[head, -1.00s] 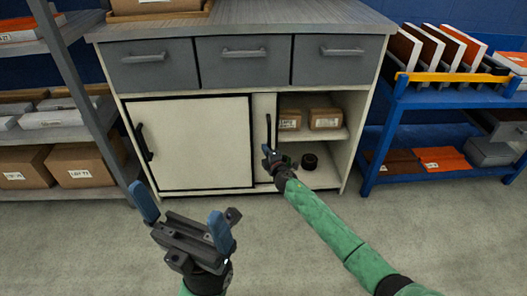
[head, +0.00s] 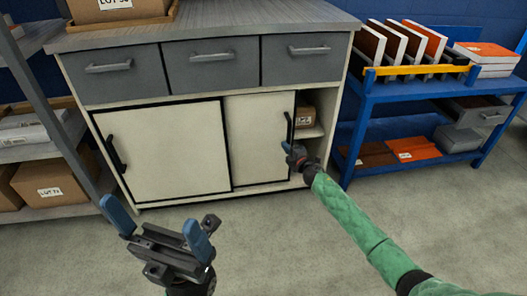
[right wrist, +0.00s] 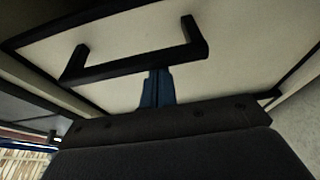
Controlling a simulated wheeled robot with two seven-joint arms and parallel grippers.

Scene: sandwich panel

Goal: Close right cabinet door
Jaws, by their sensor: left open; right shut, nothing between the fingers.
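The right cabinet door (head: 258,138) is a cream sliding panel with a black bar handle (head: 289,127) near its right edge. It stands partly open, leaving a narrow gap at the cabinet's right end. My right gripper (head: 290,152) is shut and empty at the lower part of this handle. In the right wrist view its blue fingers (right wrist: 157,90) point at the cream panel beside the black handle (right wrist: 135,62); whether they touch is unclear. The left door (head: 160,150) covers the left side. My left gripper (head: 158,228) is open and empty in front of the cabinet, near the floor.
Through the gap a cardboard box (head: 306,118) shows on an inner shelf. Grey drawers (head: 210,66) run above the doors. A blue rack (head: 400,110) stands to the right, a grey shelf with boxes (head: 50,187) to the left. Floor in front is clear.

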